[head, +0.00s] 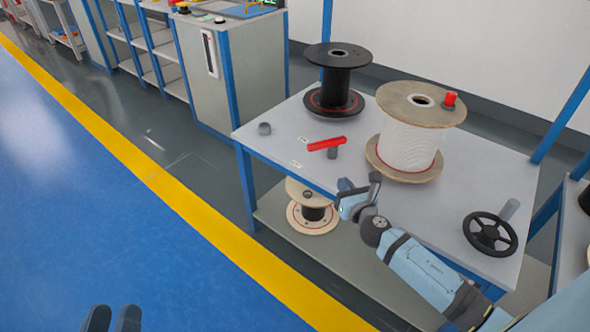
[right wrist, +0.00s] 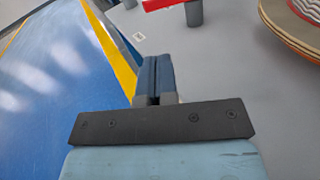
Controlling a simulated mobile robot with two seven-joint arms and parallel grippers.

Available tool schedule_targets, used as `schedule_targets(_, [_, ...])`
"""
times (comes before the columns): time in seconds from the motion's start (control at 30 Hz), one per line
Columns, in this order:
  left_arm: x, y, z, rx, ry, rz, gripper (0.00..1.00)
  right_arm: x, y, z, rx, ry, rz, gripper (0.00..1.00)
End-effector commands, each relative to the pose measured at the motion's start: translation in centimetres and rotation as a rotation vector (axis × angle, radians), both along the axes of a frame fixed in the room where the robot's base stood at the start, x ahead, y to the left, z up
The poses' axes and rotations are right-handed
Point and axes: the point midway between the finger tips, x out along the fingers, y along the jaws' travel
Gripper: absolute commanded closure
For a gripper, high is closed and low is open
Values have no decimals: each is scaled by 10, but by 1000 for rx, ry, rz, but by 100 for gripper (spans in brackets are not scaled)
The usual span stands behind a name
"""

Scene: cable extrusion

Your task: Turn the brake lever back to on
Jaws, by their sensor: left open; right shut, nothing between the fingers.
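The red brake lever (head: 326,144) lies across the table top on a short grey post, between the black spool and the white cable spool. Part of it shows at the top of the right wrist view (right wrist: 165,4). My right gripper (head: 346,186) is at the front edge of the table, below and to the right of the lever and apart from it. In the right wrist view its fingers (right wrist: 156,75) are together with nothing between them. My left gripper (head: 112,318) shows only its fingertips at the bottom left, apart and empty over the blue floor.
A black spool (head: 336,85) and a white cable spool (head: 408,140) with a red knob (head: 450,99) stand on the table (head: 285,130). A black handwheel (head: 490,233) is at the right. Another spool (head: 312,212) sits on the shelf below.

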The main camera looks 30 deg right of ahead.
Motion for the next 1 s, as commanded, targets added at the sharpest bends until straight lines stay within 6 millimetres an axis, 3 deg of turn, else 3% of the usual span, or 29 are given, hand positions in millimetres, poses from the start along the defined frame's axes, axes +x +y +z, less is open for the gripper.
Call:
schedule_targets(0.2, [-2, -1, -2, -15, -19, -7, 57, 6, -6, -3, -94, -11, -2, 100])
schedule_targets(0.63, [-2, -2, -2, -18, -23, -9, 57, 14, -7, -3, -94, -11, -2, 100])
schedule_targets(0.77, [-3, -2, 0, -25, -32, -12, 57, 33, -9, -3, -94, -13, -2, 100])
schedule_targets(1.0, [-1, -4, -15, -12, 5, -24, 57, 85, -16, -4, -94, -14, -3, 100])
